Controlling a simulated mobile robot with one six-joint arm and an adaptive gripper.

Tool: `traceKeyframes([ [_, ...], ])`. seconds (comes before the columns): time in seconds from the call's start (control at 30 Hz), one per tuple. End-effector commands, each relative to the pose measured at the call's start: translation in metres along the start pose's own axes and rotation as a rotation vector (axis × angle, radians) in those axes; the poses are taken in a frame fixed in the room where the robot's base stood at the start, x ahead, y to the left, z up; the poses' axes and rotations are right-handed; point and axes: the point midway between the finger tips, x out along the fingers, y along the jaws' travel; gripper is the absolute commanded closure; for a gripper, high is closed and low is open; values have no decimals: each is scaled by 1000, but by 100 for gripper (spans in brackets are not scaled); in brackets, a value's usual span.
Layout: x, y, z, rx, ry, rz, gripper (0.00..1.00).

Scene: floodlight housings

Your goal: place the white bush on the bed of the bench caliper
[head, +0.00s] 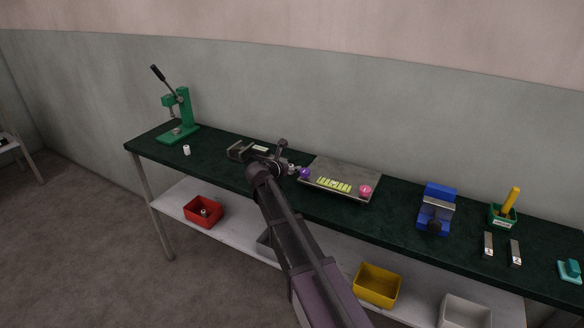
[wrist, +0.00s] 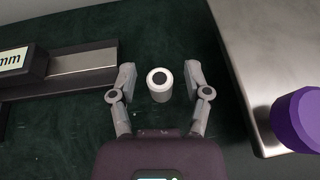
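The white bush (wrist: 160,90), a short pale cylinder with a dark hole in its top, stands upright on the dark green bench top in the wrist view. My gripper (wrist: 160,78) is open around it, with one finger on each side and a visible gap to both. In the head view my gripper (head: 284,160) is over the bench, and I cannot clearly make out the bush there. The bench caliper (head: 243,150) lies just left of my gripper. In the wrist view its bright metal bed (wrist: 85,63) and "mm" display (wrist: 12,60) show at left.
A metal plate (head: 345,175) with a purple knob (head: 305,174) and a pink knob (head: 365,190) is close on the right. Another small white cylinder (head: 186,150) stands near the green press (head: 180,115). A blue device (head: 437,205) is farther right. Bins sit on the lower shelf.

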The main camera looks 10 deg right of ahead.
Motion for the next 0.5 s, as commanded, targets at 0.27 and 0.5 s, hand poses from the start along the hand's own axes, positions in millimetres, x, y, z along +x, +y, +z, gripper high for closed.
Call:
traceKeyframes([
  [0.27,0,0,1,0,0,0,37],
  [0.5,-11,-1,4,0,0,1,37],
])
